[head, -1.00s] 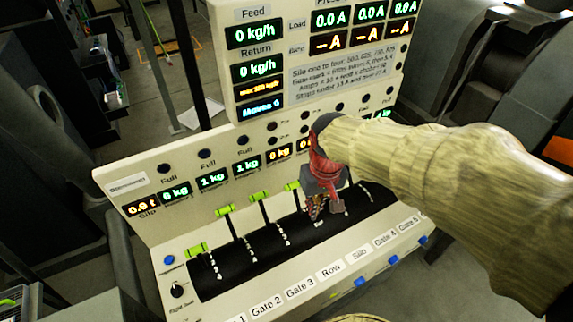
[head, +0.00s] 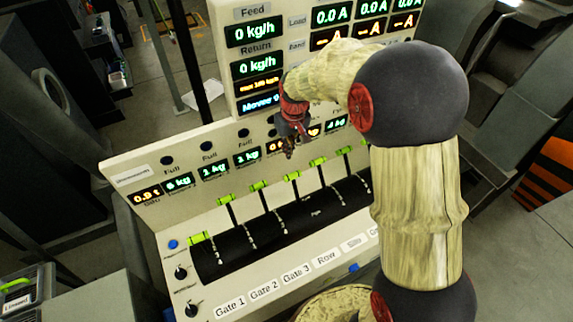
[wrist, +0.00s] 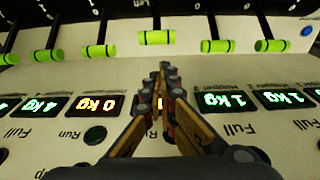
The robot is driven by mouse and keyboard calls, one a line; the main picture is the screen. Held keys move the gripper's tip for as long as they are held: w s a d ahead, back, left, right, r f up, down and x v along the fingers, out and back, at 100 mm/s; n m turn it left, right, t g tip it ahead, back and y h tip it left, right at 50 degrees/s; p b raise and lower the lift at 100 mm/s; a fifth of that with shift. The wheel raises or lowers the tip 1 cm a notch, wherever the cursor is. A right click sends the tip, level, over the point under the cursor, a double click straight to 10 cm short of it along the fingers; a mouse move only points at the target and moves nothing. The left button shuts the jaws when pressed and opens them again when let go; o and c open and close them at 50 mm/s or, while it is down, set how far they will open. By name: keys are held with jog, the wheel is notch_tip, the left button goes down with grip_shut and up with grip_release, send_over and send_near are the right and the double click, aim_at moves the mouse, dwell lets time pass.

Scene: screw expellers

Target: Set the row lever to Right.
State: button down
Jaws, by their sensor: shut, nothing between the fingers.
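The row lever (head: 292,176) has a lime-green handle and is the fourth lever from the left, in line with the label Row (head: 326,257). Its dark stalk runs from the black drum (head: 300,217). In the wrist view the row lever (wrist: 157,37) appears to be the one at top centre, just beyond my fingertips, its handle slightly out of line with its neighbours. My gripper (head: 289,152) hangs above and behind that handle, near the displays. It is shut and empty, pointing down. The fingertips (wrist: 163,70) look apart from the handle; the exact gap is hard to tell.
Similar green levers stand close on both sides, including the gate 3 lever (head: 259,185) and the silo lever (head: 318,161). The Gate 1 lever (head: 198,238) sits further forward. The upright display panel (head: 130,178) rises close behind my gripper.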

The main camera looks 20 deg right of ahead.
notch_tip(320, 180, down, 10)
jog(key=w, duration=0.1)
jog(key=shift+w, duration=0.15)
dwell(0.5)
jog(key=shift+a+r, duration=0.1)
